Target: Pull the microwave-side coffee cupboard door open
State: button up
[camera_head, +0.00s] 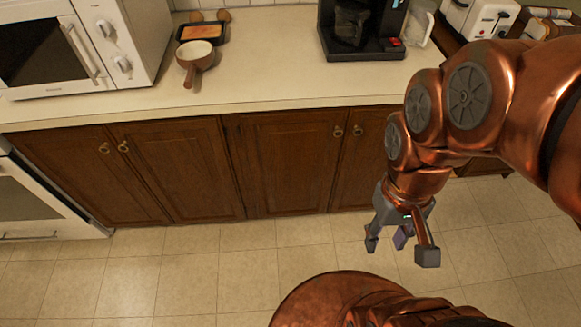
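Under the coffee maker (362,28) is a pair of brown wooden cupboard doors. The left one, on the microwave side, is the coffee cupboard door (285,165); it looks shut, with a small ring handle (338,131) near its upper right edge. The right door (370,140) of the pair also looks shut, with its own handle (357,131); my arm partly covers its right side. My gripper (400,248) points down in front of the cupboards, low and right of the handles. Its fingers are spread apart, with no object clearly held.
A microwave (60,45) stands on the counter (270,85) at left, above another pair of shut doors (175,165). A pan (197,60) and a tray (203,31) lie beside it. A white oven (35,205) borders the left. The tiled floor (230,275) before the doors is clear.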

aim_at(292, 155)
jog(key=u, duration=0.15)
jog(key=k, duration=0.45)
jog(key=u, duration=1.25)
jog(key=i, duration=0.85)
jog(key=z, duration=0.75)
